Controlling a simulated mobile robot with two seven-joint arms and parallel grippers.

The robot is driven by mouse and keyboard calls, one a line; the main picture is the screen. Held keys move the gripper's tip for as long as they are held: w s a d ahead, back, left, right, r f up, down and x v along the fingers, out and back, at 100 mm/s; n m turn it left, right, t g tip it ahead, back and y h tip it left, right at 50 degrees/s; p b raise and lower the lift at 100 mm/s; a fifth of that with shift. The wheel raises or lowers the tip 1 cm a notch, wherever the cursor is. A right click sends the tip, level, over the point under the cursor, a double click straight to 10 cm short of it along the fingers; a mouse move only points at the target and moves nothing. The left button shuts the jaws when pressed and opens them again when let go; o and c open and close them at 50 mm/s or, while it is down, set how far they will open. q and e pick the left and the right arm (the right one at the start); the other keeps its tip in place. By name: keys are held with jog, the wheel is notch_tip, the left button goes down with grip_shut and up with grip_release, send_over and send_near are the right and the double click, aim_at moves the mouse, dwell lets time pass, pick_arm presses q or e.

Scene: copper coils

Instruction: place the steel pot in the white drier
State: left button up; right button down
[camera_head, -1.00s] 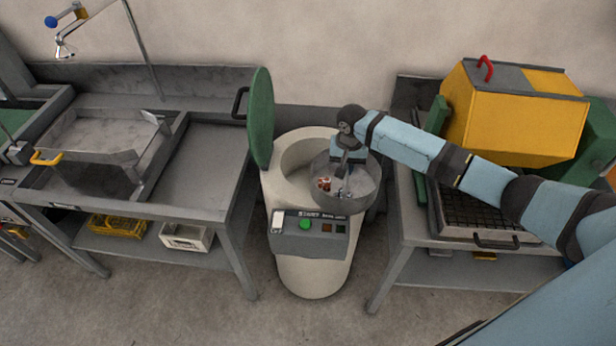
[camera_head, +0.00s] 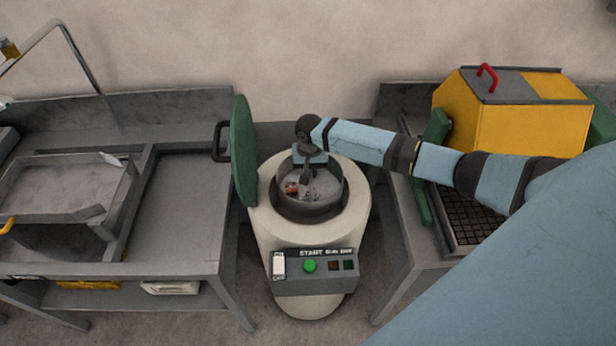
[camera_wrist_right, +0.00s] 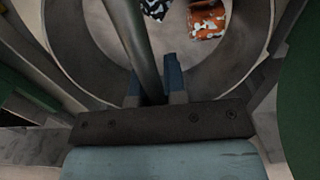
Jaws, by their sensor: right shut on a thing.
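The steel pot (camera_head: 325,209) is a round grey vessel with a few coppery and dark pieces inside. It is over the round opening of the white drier (camera_head: 355,226), roughly centred; I cannot tell whether it rests in it or hangs just above. My right gripper (camera_head: 310,172) comes down into the pot and is shut on a grey bar across it. The right wrist view shows the gripper (camera_wrist_right: 155,88) around this bar, with the pot wall (camera_wrist_right: 75,50) and an orange-brown speckled piece (camera_wrist_right: 207,18) beyond. My left gripper is not in view.
The drier's green lid (camera_head: 243,150) stands open at its left. Its front panel (camera_head: 313,272) has a green button. A grey bench with a sink (camera_head: 160,200) is on the left. A yellow machine with a red handle (camera_head: 510,120) is on the right.

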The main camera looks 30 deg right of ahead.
aim_at(327, 184)
notch_tip(327, 184, down, 10)
jog(key=b, duration=0.9)
jog(key=shift+w+r, duration=0.15)
jog(key=shift+f+b, duration=0.3)
jog(key=shift+b, duration=0.05)
pick_arm(q)
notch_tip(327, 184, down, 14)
jog(key=b, duration=0.4)
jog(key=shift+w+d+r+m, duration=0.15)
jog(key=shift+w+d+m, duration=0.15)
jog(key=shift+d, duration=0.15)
pick_arm(e)
notch_tip(327, 184, down, 4)
jog(key=shift+r, duration=0.2)
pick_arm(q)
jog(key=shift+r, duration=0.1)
pick_arm(e)
jog(key=shift+f, duration=0.1)
jog(key=c, duration=1.2)
grip_release()
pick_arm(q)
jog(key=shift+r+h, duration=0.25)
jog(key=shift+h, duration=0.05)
